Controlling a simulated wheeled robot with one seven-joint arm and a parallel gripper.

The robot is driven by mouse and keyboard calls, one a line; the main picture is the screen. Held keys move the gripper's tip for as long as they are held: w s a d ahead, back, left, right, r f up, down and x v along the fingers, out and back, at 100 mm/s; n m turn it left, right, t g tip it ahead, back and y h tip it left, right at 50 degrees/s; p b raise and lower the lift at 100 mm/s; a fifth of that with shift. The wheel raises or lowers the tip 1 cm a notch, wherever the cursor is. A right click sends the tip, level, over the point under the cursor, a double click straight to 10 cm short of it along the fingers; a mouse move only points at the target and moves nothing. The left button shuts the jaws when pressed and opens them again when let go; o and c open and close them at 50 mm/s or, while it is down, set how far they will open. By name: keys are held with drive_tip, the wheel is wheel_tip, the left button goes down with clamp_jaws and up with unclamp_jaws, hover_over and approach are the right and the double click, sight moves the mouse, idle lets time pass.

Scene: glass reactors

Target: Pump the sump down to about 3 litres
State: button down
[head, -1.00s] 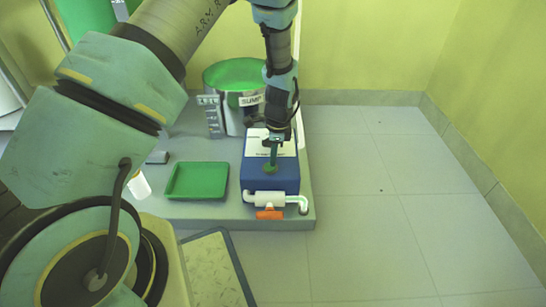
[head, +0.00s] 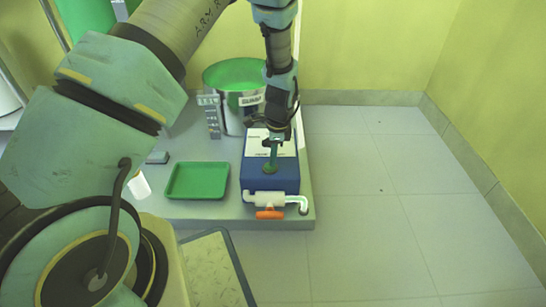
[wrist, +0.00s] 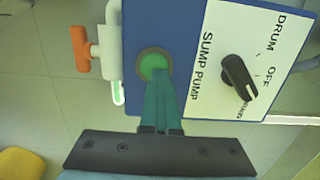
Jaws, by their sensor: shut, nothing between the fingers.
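The sump (head: 252,100) is a steel vessel holding green liquid (head: 235,74), at the back of the platform. A scale plate (head: 212,118) stands at its left; its marks are too small to read. The blue pump box (head: 262,186) is in front, also in the wrist view (wrist: 140,25). My gripper (head: 271,166) is shut and empty, its fingertips (wrist: 158,78) at the round green button (wrist: 150,62) on the box top; I cannot tell if they press it. The black selector knob (wrist: 238,76), beside DRUM and OFF, appears to point to the partly readable lower label.
A white pipe (head: 298,200) with an orange valve handle (head: 270,214) is on the box's front. A green tray (head: 197,180) lies to its left on the grey platform (head: 235,215). The tiled floor (head: 385,200) on the right is clear up to the yellow-green walls.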

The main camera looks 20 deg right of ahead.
drive_tip(key=shift+s+a+f, duration=0.4)
drive_tip(key=shift+a+f, duration=0.2)
drive_tip(key=shift+f, duration=0.05)
wheel_tip(320, 180, up, 15)
drive_tip(key=d+p, duration=0.2)
drive_tip(key=p, duration=0.6)
drive_tip(key=shift+w+d, duration=0.2)
drive_tip(key=shift+d, duration=0.05)
